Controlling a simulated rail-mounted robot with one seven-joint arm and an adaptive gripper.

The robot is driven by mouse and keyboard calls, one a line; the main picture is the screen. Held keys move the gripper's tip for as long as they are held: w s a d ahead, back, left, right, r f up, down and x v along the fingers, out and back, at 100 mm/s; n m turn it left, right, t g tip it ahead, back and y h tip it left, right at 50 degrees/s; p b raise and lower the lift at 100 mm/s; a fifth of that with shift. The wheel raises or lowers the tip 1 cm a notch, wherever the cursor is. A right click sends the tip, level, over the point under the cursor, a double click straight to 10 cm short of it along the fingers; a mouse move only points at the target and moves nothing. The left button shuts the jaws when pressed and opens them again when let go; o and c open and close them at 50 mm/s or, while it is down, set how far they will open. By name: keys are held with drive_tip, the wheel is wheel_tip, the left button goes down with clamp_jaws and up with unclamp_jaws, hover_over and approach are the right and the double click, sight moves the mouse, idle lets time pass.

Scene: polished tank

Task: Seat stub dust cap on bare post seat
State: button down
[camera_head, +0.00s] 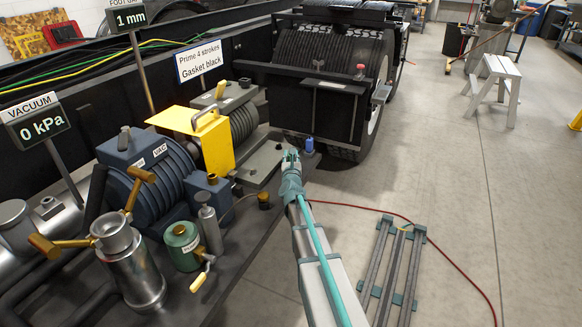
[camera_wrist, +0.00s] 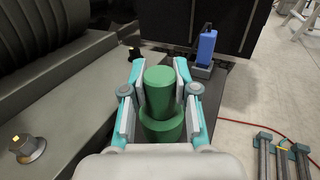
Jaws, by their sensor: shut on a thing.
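My gripper (camera_wrist: 160,88) is shut on a green stepped cap (camera_wrist: 159,92), narrower at its upper part and wider below, held between the two fingers. In the head view my gripper (camera_head: 291,160) is at the far end of the grey deck, and the green piece shows only as a small patch there. I cannot tell which fitting is the bare post seat. The cap's underside is hidden.
A small dark peg (camera_wrist: 135,55) is close by the left finger. A yellow bracket (camera_head: 205,135) and blue vacuum pump (camera_head: 150,175) crowd the left.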

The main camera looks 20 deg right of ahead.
drive_tip(key=shift+r, duration=0.25)
drive_tip(key=shift+r+p, duration=3.3)
drive_tip(key=shift+r, duration=1.15)
